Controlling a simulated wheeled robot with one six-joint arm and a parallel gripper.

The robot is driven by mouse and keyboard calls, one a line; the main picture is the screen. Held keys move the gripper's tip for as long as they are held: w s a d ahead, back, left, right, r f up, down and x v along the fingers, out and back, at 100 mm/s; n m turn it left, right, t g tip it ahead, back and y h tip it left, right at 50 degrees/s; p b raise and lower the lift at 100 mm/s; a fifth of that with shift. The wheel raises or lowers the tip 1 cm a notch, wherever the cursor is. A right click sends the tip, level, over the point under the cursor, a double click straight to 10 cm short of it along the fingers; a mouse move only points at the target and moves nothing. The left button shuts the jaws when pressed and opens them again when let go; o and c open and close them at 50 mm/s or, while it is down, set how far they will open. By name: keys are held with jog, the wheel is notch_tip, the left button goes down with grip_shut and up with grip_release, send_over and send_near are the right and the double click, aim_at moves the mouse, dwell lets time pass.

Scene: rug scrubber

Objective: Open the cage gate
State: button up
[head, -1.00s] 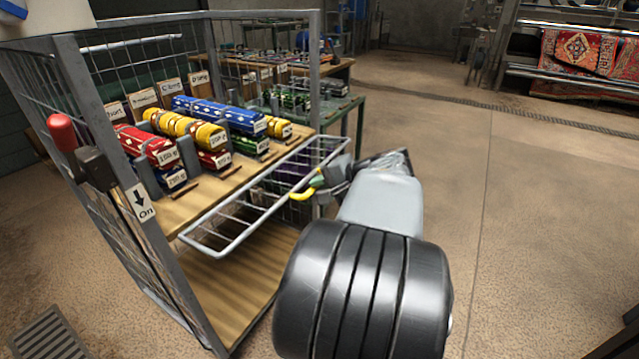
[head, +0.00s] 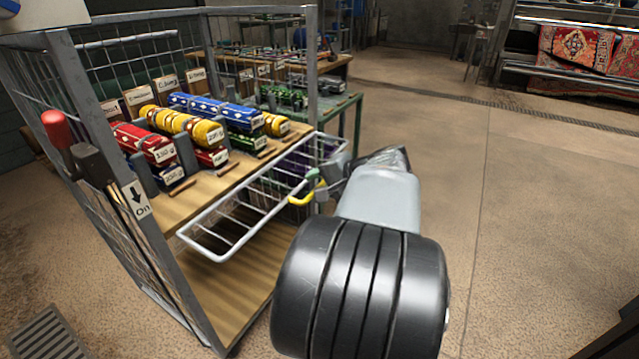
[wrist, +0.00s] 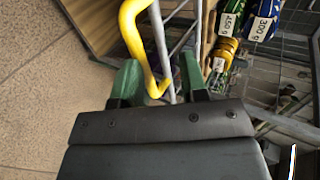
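The cage (head: 312,60) is a grey metal frame with mesh sides and wooden shelves at the left of the head view. Its gate (head: 216,260) is a pale wire frame tilted across the open front, below the upper shelf's edge. A yellow handle (head: 306,196) is at the gate's right part; it also shows in the wrist view (wrist: 134,30). My gripper (head: 318,186) is at this handle. In the wrist view, my gripper's green fingers (wrist: 158,82) stand apart with the handle's bent end between them. Gaps show beside the handle; contact cannot be told. My arm hides part of the front.
A red-knobbed lever (head: 57,130) and an "On" arrow sign (head: 138,200) are on the near post. Coloured labelled weights (head: 196,128) lie on the upper shelf. A green table (head: 345,105) stands behind. The floor to the right is clear.

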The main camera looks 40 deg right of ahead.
jog(key=p+v, duration=0.4)
jog(key=v, duration=0.9)
jog(key=shift+s+r+p, duration=0.15)
jog(key=shift+s+p, duration=0.25)
jog(key=shift+c, duration=0.3)
